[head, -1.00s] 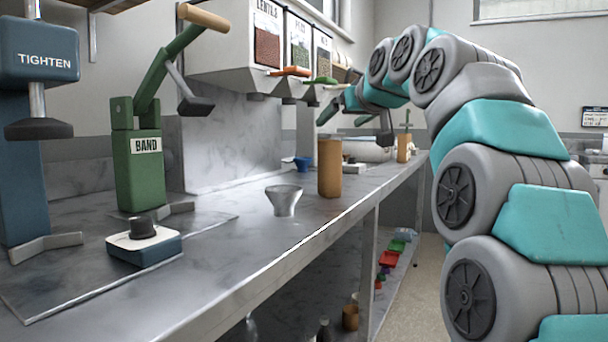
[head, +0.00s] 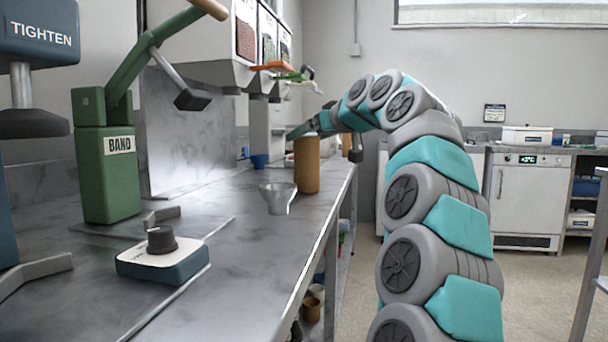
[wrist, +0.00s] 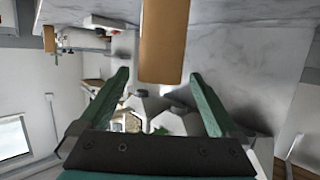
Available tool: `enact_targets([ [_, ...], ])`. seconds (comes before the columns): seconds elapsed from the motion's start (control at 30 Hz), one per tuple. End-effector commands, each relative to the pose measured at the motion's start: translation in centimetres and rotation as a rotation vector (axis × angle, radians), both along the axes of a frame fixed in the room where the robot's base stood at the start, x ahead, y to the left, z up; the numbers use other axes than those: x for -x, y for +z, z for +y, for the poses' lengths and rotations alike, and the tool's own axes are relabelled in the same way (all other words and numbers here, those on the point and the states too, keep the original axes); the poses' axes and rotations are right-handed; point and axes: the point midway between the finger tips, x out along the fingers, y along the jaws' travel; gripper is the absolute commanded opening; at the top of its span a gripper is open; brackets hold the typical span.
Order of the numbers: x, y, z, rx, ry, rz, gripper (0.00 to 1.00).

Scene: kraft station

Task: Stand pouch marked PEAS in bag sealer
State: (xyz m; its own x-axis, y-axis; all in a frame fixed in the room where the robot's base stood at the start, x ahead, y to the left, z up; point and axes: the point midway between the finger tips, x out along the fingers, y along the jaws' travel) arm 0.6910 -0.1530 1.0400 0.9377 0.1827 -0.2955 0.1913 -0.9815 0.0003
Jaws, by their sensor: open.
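I cannot make out a pouch marked PEAS or a bag sealer in either view. My gripper (wrist: 159,76) is open and empty in the wrist view, with its two green fingers spread apart. In the head view my gripper (head: 302,131) is at the end of the arm, over the far part of the counter, just above and behind a brown cylinder (head: 307,168). The brown cylinder also shows in the wrist view (wrist: 163,40), beyond the fingers and not held.
On the counter (head: 235,240) stand a clear funnel-like cup (head: 277,198), a dial box (head: 163,262), a green BAND press (head: 108,175) and a blue TIGHTEN press (head: 38,40). Dispensers (head: 265,35) overhang it. A white appliance (head: 527,195) stands at the far wall. Open floor lies right.

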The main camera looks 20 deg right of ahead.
Motion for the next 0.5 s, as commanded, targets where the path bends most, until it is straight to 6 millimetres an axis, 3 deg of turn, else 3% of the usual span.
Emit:
enact_targets([
  [0.5, -4.6, -1.8, 0.8, 0.0, -0.001, 0.0, 0.98],
])
